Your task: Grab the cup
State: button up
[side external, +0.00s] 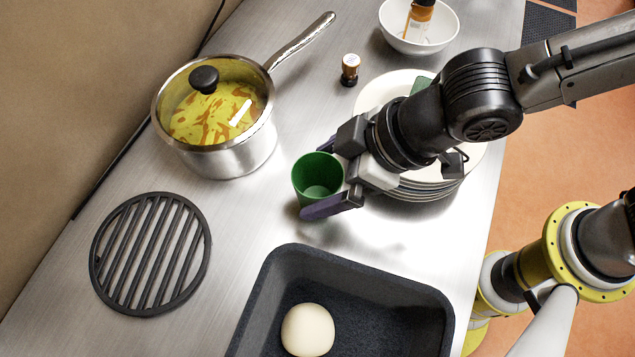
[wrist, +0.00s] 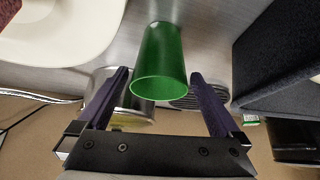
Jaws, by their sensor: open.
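A green cup (side external: 317,178) stands upright on the metal counter in the side view, with its open top up. It also shows in the wrist view (wrist: 160,60), between and just beyond my two fingers. My gripper (side external: 330,180) is open, with one dark finger on the far side of the cup and the other on its near side. In the wrist view my gripper (wrist: 157,95) shows a gap on both sides of the cup's rim. I cannot tell if either finger touches the cup.
A lidded pot (side external: 220,150) stands left of the cup. A round black grate (side external: 150,255) lies at the lower left. A dark bin (side external: 400,315) holding a pale ball (side external: 308,330) is in front. Stacked plates (side external: 430,191), a small bottle (side external: 350,70) and a white bowl (side external: 445,35) stand behind.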

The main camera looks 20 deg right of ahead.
aim_at(299, 187)
jog(key=x, duration=0.4)
jog(key=shift+w+a, duration=0.1)
jog(key=shift+a, duration=0.05)
jog(key=shift+r, duration=0.1)
jog(key=shift+c, duration=0.3)
jog(key=c, duration=1.1)
jog(key=shift+r, duration=0.1)
